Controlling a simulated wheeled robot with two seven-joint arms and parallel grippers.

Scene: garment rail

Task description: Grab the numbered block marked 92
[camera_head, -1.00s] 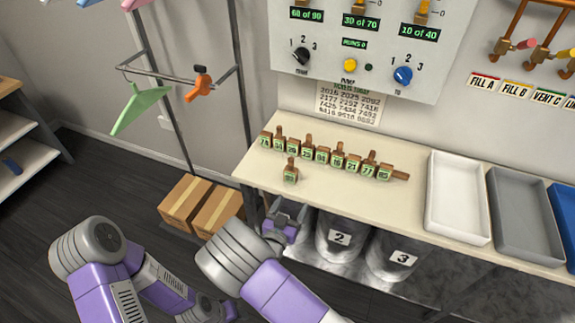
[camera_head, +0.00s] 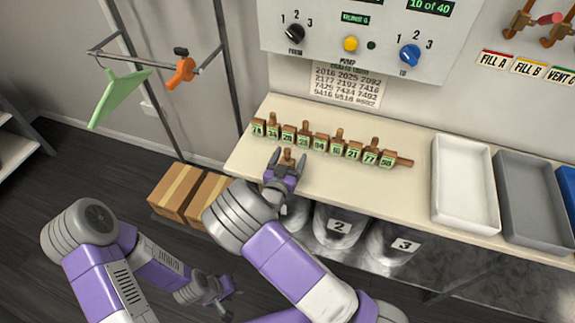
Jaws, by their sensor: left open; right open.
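A row of small brown blocks with green number labels (camera_head: 321,143) stands on the cream counter. A single block (camera_head: 288,155) stands in front of the row; its label is hidden by my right gripper. I cannot surely read 92 on any block. My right gripper (camera_head: 287,160) is open, with its two fingers on either side of the single block's top; whether they touch it I cannot tell. My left gripper (camera_head: 222,289) is open and empty, low over the floor, well away from the blocks.
The counter (camera_head: 400,203) has free room right of my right gripper. A white tray (camera_head: 437,205) and a grey tray (camera_head: 505,220) stand further right. Numbered metal bins (camera_head: 345,222) sit below the counter's front edge. Cardboard boxes (camera_head: 174,190) lie on the floor.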

